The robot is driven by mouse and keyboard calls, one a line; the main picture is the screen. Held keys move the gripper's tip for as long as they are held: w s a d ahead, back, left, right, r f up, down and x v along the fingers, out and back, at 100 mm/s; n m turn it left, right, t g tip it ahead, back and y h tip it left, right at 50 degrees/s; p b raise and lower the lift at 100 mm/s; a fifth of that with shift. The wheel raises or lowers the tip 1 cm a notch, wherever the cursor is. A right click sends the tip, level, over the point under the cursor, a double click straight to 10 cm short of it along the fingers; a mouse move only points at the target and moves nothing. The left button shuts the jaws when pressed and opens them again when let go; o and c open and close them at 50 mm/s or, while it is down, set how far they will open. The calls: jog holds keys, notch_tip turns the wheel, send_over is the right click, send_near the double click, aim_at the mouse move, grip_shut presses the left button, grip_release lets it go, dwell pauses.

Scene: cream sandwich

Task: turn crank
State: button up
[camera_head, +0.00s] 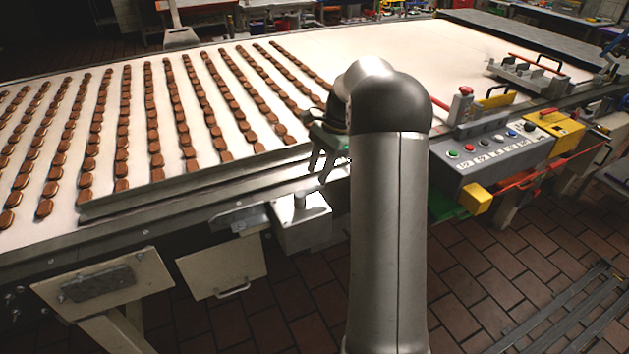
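My gripper (321,165) points down beside the conveyor's near edge, left of my arm's upper link. A pale metal box (303,232) with a short upright post (299,200) sits on the conveyor's near side, just below and left of the fingers. I cannot tell whether this post belongs to the crank. No crank handle shows clearly; my arm covers part of the conveyor edge. The fingers look apart from the box.
Rows of brown biscuits lie on the white conveyor belt (360,48). A metal rail (190,192) runs along its near edge.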

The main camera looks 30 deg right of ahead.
aim_at(312, 189)
jog(key=shift+x, duration=2.05)
grip_shut()
jog(key=shift+s+d, duration=0.1)
jog(key=shift+s, duration=0.05)
